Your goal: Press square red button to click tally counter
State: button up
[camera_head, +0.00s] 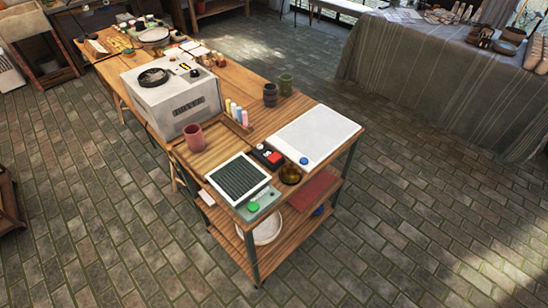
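A small black tally counter (262,151) lies on the wooden worktable, between a grey ribbed panel and a white board. The square red button (275,157) sits on the right end of the counter. Nothing covers the button in the head view. What the counter reads is too small to tell. My gripper is not in view, and nothing touches the counter.
The table (222,150) also holds a white machine (170,100), a red cup (195,137), several coloured bottles and dark cups. Brick floor in front is clear.

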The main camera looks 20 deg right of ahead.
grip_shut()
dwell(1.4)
